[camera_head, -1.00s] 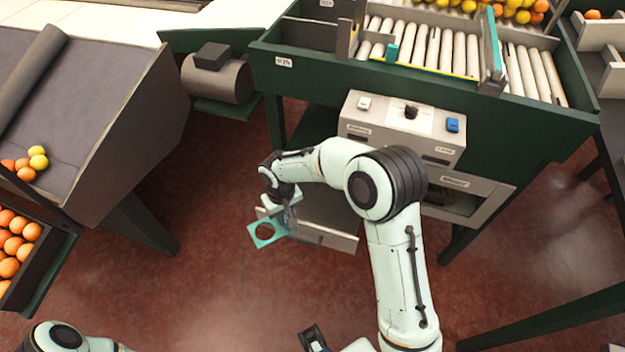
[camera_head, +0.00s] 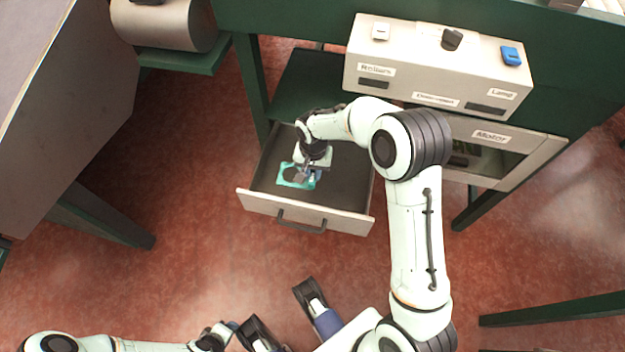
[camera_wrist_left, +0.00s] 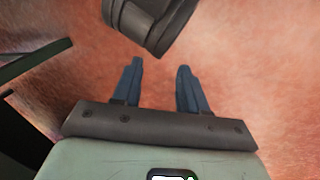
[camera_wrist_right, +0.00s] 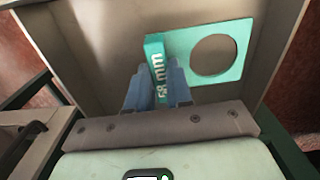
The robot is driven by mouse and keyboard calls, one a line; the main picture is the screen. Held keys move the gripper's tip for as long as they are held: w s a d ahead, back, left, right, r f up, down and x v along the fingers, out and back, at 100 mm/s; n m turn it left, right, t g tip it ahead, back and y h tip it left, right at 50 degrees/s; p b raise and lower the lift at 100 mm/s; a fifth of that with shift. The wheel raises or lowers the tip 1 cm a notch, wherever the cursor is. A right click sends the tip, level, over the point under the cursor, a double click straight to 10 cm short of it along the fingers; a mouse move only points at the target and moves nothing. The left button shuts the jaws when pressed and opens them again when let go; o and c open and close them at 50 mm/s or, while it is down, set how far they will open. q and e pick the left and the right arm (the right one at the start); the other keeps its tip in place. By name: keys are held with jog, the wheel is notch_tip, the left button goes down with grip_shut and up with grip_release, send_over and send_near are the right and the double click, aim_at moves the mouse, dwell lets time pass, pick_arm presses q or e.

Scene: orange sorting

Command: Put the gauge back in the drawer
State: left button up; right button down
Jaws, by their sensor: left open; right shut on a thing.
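The gauge (camera_head: 286,179) is a flat teal plate with a round hole. In the right wrist view the gauge (camera_wrist_right: 236,45) has a raised edge marked "mm". My right gripper (camera_head: 309,176) is shut on that edge and holds the gauge inside the open drawer (camera_head: 340,208). Whether the gauge touches the drawer floor I cannot tell. In the right wrist view the drawer (camera_wrist_right: 110,50) lies around and below the gauge. My left gripper (camera_wrist_left: 158,75) is open and empty above the red floor.
A control box (camera_head: 430,75) with switches stands above the drawer. An open motor compartment (camera_head: 490,160) is right of the drawer. A green table leg (camera_head: 250,85) stands left of it. The red floor in front is largely clear.

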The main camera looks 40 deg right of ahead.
jog(key=shift+w+d+f+m+b, duration=0.1)
jog(key=shift+d+f+m+b, duration=0.35)
jog(key=shift+f, duration=0.45)
jog(key=shift+f+b, duration=0.9)
jog(key=shift+f, duration=0.75)
pick_arm(q)
notch_tip(320, 180, down, 7)
jog(key=a+b, duration=0.2)
jog(key=shift+w+a+n+y, duration=0.25)
jog(key=shift+w+n+y, duration=0.05)
jog(key=shift+y, duration=0.1)
pick_arm(e)
jog(key=shift+f, duration=1.15)
pick_arm(q)
jog(key=shift+f, duration=0.4)
pick_arm(e)
jog(key=shift+f, duration=0.6)
jog(key=c, duration=0.5)
grip_release()
jog(key=shift+c, duration=0.2)
